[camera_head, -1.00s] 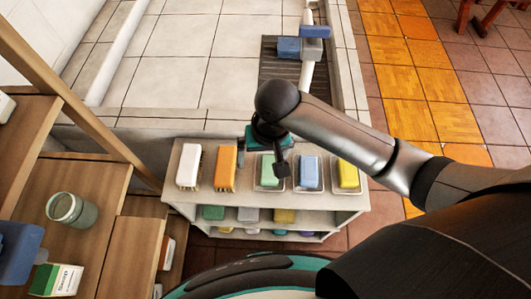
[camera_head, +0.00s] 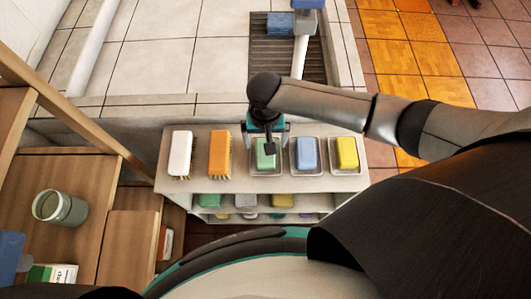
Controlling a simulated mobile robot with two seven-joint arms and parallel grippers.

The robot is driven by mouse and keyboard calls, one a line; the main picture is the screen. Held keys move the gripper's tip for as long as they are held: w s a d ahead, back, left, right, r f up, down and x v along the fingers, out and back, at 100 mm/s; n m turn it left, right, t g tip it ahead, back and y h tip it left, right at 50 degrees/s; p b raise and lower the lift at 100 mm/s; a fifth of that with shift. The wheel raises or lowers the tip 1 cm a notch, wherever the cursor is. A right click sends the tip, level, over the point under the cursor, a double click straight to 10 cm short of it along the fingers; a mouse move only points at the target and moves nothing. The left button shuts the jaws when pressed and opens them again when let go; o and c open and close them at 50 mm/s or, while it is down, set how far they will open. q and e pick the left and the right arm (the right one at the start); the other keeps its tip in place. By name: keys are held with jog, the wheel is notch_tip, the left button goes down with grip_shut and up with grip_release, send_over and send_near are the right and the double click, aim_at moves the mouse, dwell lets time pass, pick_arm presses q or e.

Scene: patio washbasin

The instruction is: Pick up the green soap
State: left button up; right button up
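The green soap (camera_head: 266,158) lies in a pale dish on the top of a low shelf unit (camera_head: 340,183), between an orange brush and a blue soap. My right gripper (camera_head: 266,141) comes in from the right and hangs just above the back end of the soap. Its two fingers are spread apart, one towards each side of the soap, and nothing is seen between them. Part of the gripper covers the soap's back end, and I cannot tell whether it touches. My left gripper is not in view.
In the same row are a white brush (camera_head: 181,152), an orange brush (camera_head: 219,153), a blue soap (camera_head: 306,153) and a yellow soap (camera_head: 347,152). More soaps lie on the lower shelf. Wooden steps with a jar (camera_head: 60,208) stand at left. A tiled basin ledge is behind.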

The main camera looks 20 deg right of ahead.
notch_tip(320, 180, down, 5)
jog(key=shift+s+f+b, duration=0.1)
jog(key=shift+s+b, duration=0.05)
jog(key=shift+b, duration=0.55)
jog(key=shift+c, duration=0.2)
grip_shut()
notch_tip(320, 180, up, 20)
jog(key=p, duration=0.5)
